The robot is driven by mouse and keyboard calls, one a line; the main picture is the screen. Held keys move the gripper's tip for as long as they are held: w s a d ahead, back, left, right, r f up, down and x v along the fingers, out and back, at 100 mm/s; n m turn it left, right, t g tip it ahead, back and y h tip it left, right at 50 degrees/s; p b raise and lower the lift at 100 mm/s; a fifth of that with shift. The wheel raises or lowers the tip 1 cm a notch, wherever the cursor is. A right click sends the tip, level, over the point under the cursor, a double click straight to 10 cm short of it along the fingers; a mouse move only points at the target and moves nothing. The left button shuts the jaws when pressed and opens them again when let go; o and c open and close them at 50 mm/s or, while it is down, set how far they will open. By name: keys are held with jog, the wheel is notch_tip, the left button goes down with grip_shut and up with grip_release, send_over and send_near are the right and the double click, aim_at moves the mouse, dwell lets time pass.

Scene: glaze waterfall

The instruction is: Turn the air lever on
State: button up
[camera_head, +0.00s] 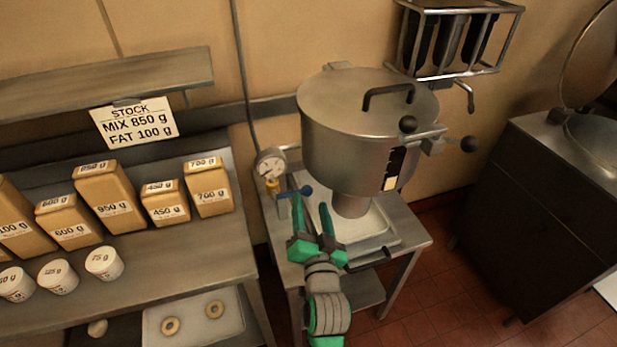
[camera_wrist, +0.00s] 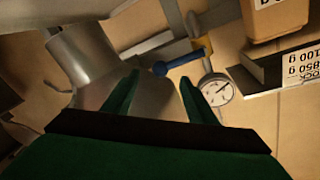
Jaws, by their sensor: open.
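The air lever (camera_head: 300,191) is a short blue handle on a brass fitting below a round white gauge (camera_head: 270,164), at the left of the steel hopper machine. In the wrist view the blue lever (camera_wrist: 178,66) lies crosswise ahead of the fingers, with the brass valve (camera_wrist: 201,46) at its right end. The gauge (camera_wrist: 215,89) shows just beyond the right finger. My gripper (camera_head: 312,205) has green fingers, stands open and empty, and points at the lever. In the wrist view my gripper (camera_wrist: 160,82) has the lever between the lines of its two fingers; contact cannot be told.
The steel hopper (camera_head: 350,130) stands close at the right of my gripper, over a white tray (camera_head: 372,222). A shelf with several labelled bags (camera_head: 105,195) and tubs is on the left. A dark cabinet (camera_head: 540,200) stands far right.

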aim_at(303, 189)
jog(key=w, duration=0.3)
jog(key=w+a, duration=0.1)
jog(key=w, duration=0.1)
jog(key=w+a, duration=0.1)
jog(key=w, duration=0.2)
jog(key=shift+w+a, duration=0.15)
jog(key=shift+w, duration=0.95)
jog(key=shift+d, duration=0.2)
